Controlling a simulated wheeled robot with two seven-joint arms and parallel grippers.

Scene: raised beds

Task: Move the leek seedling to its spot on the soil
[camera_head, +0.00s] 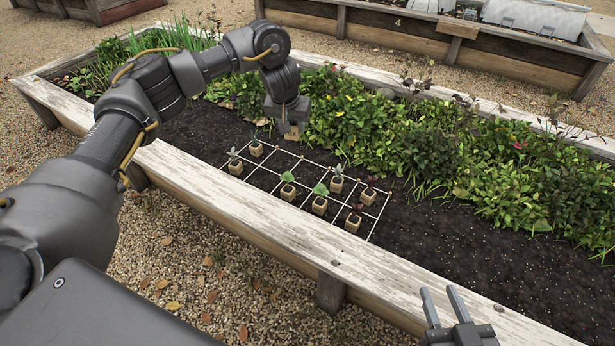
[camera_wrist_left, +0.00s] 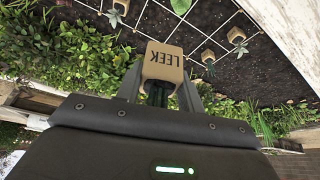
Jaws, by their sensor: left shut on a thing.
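My left gripper (camera_head: 291,124) is shut on the leek seedling's small tan pot (camera_head: 291,131), above the soil near the grid's far edge. In the left wrist view the pot (camera_wrist_left: 163,61) shows the word LEEK upside down, between the fingers of my left gripper (camera_wrist_left: 160,88). The seedling's leaves are mostly hidden. A pale grid (camera_head: 302,157) lies on the dark soil (camera_head: 440,240), with several potted seedlings in its cells. Some cells look empty. My right gripper (camera_head: 440,291) is open and empty over the bed's near edge.
Leafy green plants (camera_head: 400,130) fill the bed behind the grid. A weathered wooden rim (camera_head: 270,220) runs along the near side. Potted seedlings (camera_head: 288,192) stand close together in the grid. Bare soil lies to the right. Another raised bed (camera_head: 400,40) stands behind.

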